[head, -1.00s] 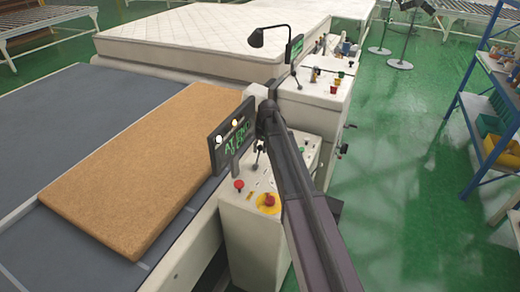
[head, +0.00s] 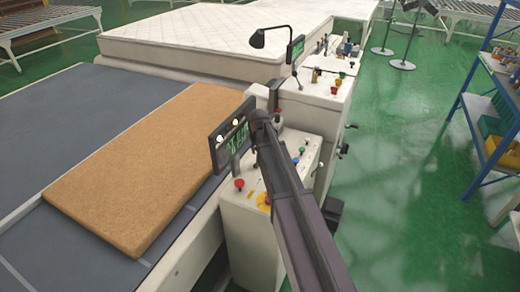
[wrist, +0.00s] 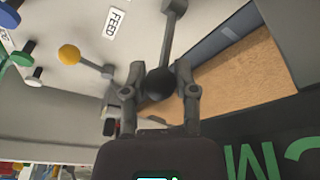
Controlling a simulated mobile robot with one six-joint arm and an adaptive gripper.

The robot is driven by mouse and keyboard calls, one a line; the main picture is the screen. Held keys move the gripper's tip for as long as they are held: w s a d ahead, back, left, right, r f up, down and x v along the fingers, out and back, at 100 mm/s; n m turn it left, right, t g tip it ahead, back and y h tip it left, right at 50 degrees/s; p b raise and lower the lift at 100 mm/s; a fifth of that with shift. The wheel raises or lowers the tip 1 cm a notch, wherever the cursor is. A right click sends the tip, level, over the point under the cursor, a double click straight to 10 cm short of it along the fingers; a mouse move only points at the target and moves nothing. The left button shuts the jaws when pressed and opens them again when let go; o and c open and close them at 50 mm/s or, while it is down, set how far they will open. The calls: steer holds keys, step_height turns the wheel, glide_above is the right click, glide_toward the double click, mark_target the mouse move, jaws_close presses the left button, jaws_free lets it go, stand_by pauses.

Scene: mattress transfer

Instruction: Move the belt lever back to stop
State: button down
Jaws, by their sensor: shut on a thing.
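The belt lever has a grey shaft and a round black knob (wrist: 160,84). It stands beside a white FEED label (wrist: 115,22) on the control panel. In the wrist view, my gripper (wrist: 160,70) has its two fingers closed on either side of the knob. In the head view, my dark arm hides the gripper and the lever. The white control console (head: 240,225) stands beside the belt, under a dark display (head: 231,135) with green text. Any STOP label is out of sight.
A tan slab (head: 145,170) lies on the dark grey belt (head: 75,110). A red button (head: 239,184) and a partly covered yellow-ringed button (head: 263,200) are on the console. A yellow-knobbed lever (wrist: 69,54) is close to my gripper.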

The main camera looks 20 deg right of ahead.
steer(key=shift+s+a+r+t+h, duration=0.1)
steer(key=shift+s+a+t+h, duration=0.4)
steer(key=shift+s+a+t, duration=0.15)
steer(key=shift+s, duration=0.15)
steer(key=shift+a, duration=0.1)
steer(key=shift+c, duration=1.9)
jaws_free()
